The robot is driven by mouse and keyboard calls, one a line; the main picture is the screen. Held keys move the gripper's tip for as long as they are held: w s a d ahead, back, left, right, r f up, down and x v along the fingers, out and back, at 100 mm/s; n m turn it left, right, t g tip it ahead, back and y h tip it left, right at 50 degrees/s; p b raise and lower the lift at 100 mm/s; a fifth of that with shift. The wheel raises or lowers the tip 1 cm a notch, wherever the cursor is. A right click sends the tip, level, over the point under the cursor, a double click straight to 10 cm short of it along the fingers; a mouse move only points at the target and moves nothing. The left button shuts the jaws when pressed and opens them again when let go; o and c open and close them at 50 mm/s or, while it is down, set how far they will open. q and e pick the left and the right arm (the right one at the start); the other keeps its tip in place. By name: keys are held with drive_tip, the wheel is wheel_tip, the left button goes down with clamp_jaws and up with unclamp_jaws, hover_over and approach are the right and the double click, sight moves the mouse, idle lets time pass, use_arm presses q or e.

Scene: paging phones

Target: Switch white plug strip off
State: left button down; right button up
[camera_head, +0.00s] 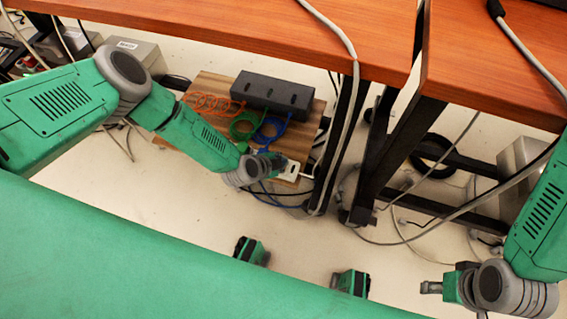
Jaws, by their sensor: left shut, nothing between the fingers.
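A small white piece (291,172), which looks like the end of the white plug strip, shows at the right edge of a wooden board under the desk. My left gripper (279,163) is shut and empty, right at this white piece. I cannot tell whether it touches it. My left arm and gripper hide part of the board, and the switch cannot be made out. My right gripper (431,287) is at the lower right, away from the board, over the floor; its jaws are too small to judge.
The wooden board (215,85) carries a black box (271,94) and orange (212,104), green (243,126) and blue (270,129) cables. Orange-brown desks (240,32) overhang it. Black desk legs (400,150) and loose cables stand to the right.

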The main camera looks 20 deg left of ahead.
use_arm(q)
drive_tip(key=shift+r+p, duration=0.55)
drive_tip(key=shift+r, duration=0.1)
wheel_tip(320, 180, up, 6)
drive_tip(key=p, duration=0.5)
drive_tip(key=shift+r+p, duration=0.1)
drive_tip(key=shift+p, duration=0.2)
drive_tip(key=shift+s, duration=0.1)
